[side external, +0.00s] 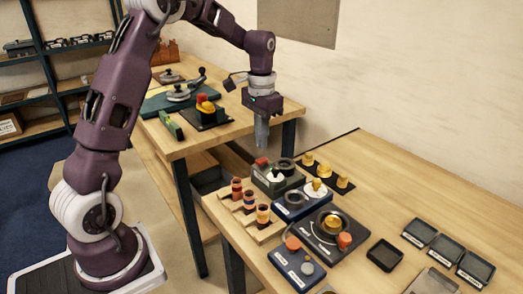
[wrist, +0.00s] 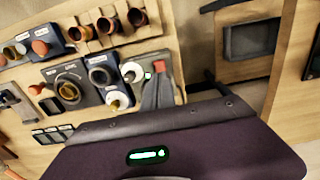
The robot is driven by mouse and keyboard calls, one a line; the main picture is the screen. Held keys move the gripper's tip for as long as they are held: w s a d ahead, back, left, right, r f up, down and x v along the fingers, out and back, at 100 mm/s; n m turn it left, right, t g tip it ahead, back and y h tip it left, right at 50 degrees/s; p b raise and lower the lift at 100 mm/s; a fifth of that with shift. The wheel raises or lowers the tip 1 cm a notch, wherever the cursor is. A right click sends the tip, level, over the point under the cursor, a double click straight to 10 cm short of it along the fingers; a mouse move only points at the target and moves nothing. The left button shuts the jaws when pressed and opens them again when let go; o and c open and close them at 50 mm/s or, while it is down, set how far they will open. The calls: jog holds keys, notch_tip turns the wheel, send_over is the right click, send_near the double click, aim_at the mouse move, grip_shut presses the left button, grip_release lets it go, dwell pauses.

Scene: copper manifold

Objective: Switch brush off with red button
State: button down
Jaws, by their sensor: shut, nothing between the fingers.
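The red button (side external: 262,160) sits on the back left corner of a dark grey-green unit (side external: 262,180), which also carries a black ring and a white cone-shaped part. My gripper (side external: 262,146) is shut and empty, pointing down just above the red button, with a small gap showing in the side view. In the wrist view the red button (wrist: 159,66) shows right at the tips of my closed grey fingers (wrist: 160,82). A small green spot shows beside it. I cannot tell whether the brush is turning.
A wooden rack (side external: 236,214) of copper-coloured fittings is at left. Dark trays (side external: 385,255) lie at right. A second bench (side external: 225,135) stands behind.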

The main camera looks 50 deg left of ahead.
aim_at(261, 160)
jog(key=shift+f, duration=2)
jog(key=shift+s+f, duration=0.15)
jog(key=shift+f, duration=1.05)
notch_tip(261, 160, up, 15)
jog(key=shift+w, duration=0.2)
